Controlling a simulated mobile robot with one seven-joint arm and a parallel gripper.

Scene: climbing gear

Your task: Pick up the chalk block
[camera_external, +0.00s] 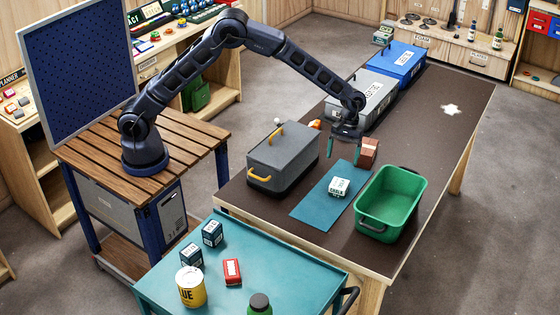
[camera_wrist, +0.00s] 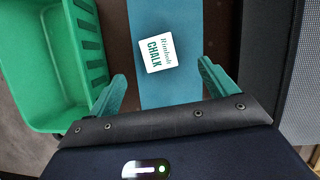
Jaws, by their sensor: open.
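The chalk block (camera_external: 339,187) is a small white block with dark green lettering. It lies on a blue-teal mat (camera_external: 308,206) on the dark table. In the wrist view the chalk block (camera_wrist: 160,54) lies beyond my gripper (camera_wrist: 160,85), roughly in line with the gap between the two green fingers. My gripper (camera_external: 345,150) is open and empty, and hangs above the far part of the mat. The chalk block is apart from the fingers. Its top face is fully in sight.
A green bin (camera_external: 391,196) stands right of the mat and a grey case (camera_external: 283,160) with yellow handles stands left. A reddish-brown block (camera_external: 369,152) is close to my gripper in the external view. Grey (camera_external: 366,100) and blue (camera_external: 397,62) boxes stand farther back.

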